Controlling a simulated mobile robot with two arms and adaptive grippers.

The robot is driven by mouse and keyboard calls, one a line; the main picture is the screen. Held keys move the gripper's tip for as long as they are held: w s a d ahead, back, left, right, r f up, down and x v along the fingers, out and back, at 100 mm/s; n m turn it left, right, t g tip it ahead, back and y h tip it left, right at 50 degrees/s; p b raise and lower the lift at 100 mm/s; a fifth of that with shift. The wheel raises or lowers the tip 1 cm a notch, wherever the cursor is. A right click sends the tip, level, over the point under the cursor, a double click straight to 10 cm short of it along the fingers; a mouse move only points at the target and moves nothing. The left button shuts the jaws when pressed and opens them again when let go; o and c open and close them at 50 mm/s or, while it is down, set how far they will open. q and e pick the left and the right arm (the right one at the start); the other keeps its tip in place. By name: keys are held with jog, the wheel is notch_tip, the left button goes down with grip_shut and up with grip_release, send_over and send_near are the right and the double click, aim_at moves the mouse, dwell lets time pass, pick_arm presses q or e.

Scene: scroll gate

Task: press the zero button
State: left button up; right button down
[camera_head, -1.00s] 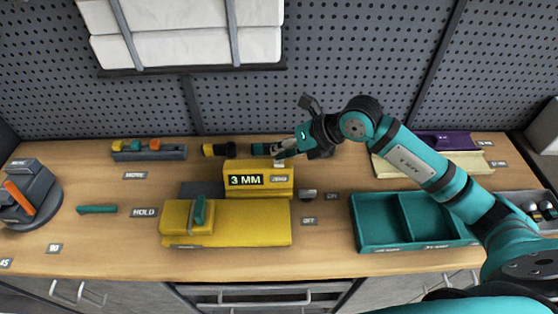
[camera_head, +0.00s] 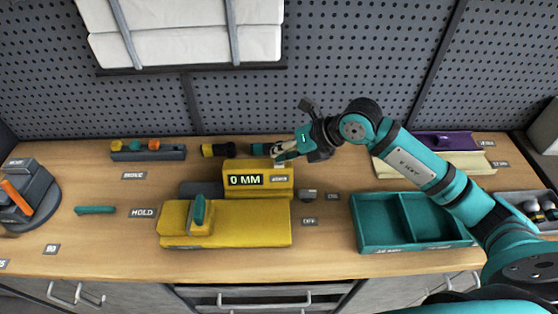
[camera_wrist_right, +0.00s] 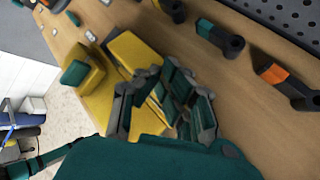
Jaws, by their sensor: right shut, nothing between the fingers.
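The yellow gauge (camera_head: 258,208) stands on the bench with a raised block at its back. The block's dark display (camera_head: 245,180) reads "0 MM". A small label (camera_head: 279,179), too small to read surely, sits right of the display. My right gripper (camera_head: 276,154) is shut and empty, just above the block's back top edge. The zero button itself is hidden or cannot be made out beneath the fingertips. In the right wrist view the shut fingers (camera_wrist_right: 178,104) are over the yellow body (camera_wrist_right: 130,50); contact cannot be told. My left gripper is not in view.
A teal two-compartment tray (camera_head: 375,247) stands to the right. A teal bar (camera_head: 95,210) lies at left, near a dark angled stand (camera_head: 30,192). Dark cylinders (camera_head: 217,150) lie behind the gauge, and a pegboard (camera_head: 330,60) closes off the back.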

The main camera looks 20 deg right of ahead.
jog(key=shift+r+p, duration=0.6)
jog(key=shift+r, duration=0.3)
jog(key=shift+r, duration=0.15)
notch_tip(320, 180, up, 5)
jog(key=p, duration=0.3)
dwell(0.8)
